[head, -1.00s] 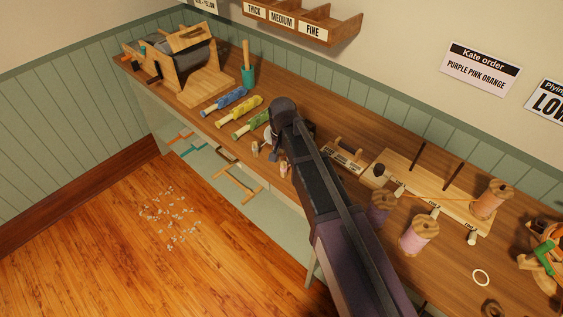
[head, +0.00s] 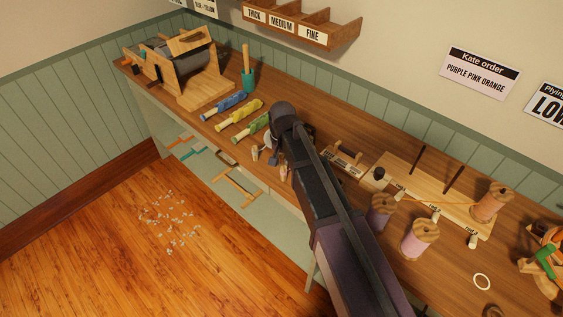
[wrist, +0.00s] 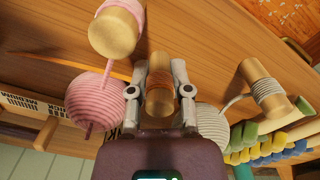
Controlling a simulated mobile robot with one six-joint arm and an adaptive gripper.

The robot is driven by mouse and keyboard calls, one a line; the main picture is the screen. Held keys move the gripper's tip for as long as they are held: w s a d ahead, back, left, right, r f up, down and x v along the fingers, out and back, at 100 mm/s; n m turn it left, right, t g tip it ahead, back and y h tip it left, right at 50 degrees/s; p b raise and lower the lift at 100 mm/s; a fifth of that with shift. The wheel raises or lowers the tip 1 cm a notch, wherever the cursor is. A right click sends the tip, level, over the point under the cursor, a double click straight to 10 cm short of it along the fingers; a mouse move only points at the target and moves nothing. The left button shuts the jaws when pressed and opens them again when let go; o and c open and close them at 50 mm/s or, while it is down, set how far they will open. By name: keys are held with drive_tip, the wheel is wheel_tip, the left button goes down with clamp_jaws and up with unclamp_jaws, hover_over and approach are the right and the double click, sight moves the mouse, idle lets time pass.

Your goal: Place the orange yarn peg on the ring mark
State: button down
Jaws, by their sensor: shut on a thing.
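The orange yarn peg (wrist: 159,72), a wooden peg with a tan-orange winding, stands between the two fingers of my gripper (wrist: 160,93) in the wrist view. The gripper is shut on it. Nothing stands on the ring.
In the wrist view, a pink-wound peg (wrist: 116,28), a pink ball (wrist: 95,100) and a grey-wound peg (wrist: 265,85) are close to the gripper. In the head view, a pink spool (head: 419,238), a purple spool (head: 381,211) and an orange spool (head: 491,202) stand left of and behind the ring.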

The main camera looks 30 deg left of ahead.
sight(281, 154)
drive_tip(key=shift+r, duration=0.2)
wheel_tip(281, 154, up, 10)
drive_tip(key=p, duration=1)
drive_tip(key=shift+f, duration=0.2)
drive_tip(key=shift+s, duration=0.1)
idle(0.9)
